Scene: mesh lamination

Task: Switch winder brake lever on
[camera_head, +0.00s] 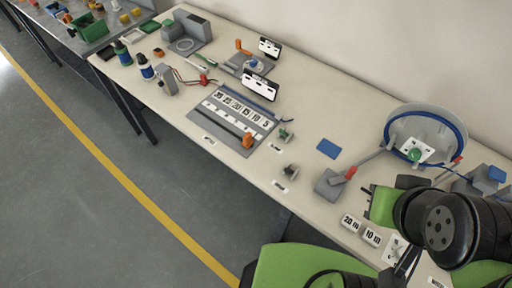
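A lever with a red grip (350,173) stands on a small grey base (328,186) near the table's middle right; its arm leans up to the right. To its right is the winder, a round grey drum (437,112) with a blue cable around its rim and a green knob (414,154) at its centre. A second red-tipped handle (457,160) shows at the drum's lower right, partly hidden. I cannot tell for sure which is the brake lever. My green and black arm fills the lower right. Dark thin parts, perhaps my gripper (405,263), show there; its fingers are unclear.
Tags reading 20 m (350,223) and 10 m (372,237) lie near the front edge. A blue square (327,148) lies behind the lever. A numbered grey board (216,121) with an orange knob is at left. Grey and blue blocks (488,180) stand far right.

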